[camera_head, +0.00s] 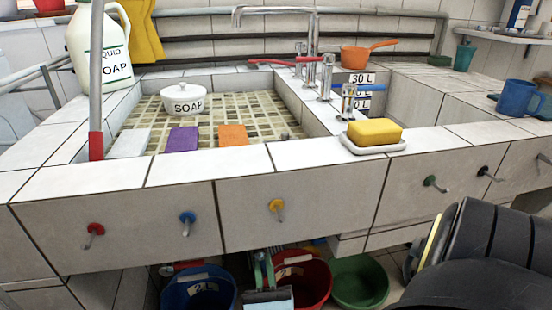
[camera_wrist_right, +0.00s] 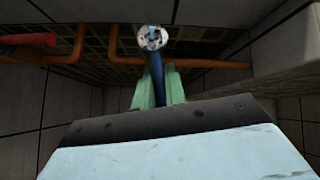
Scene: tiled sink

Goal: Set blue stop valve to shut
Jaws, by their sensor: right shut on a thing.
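The blue stop valve shows in the right wrist view as a blue lever (camera_wrist_right: 158,72) under a round whitish valve body (camera_wrist_right: 152,38). The lever extends from the body toward the camera, crosswise in the picture to the orange pipe (camera_wrist_right: 205,64). My right gripper (camera_wrist_right: 159,88) has its pale green fingers on both sides of the lever, shut on it. In the head view my right gripper (camera_head: 263,268) is below the sink front, among the buckets. The blue valve is not clearly visible there. My left gripper is not in view.
A red valve handle (camera_wrist_right: 30,40) lies at the left in the wrist view. Below the sink stand a blue bucket (camera_head: 200,290), a red bucket (camera_head: 312,278) and a green basin (camera_head: 358,282). The tiled sink front (camera_head: 300,200) with coloured hooks overhangs my gripper.

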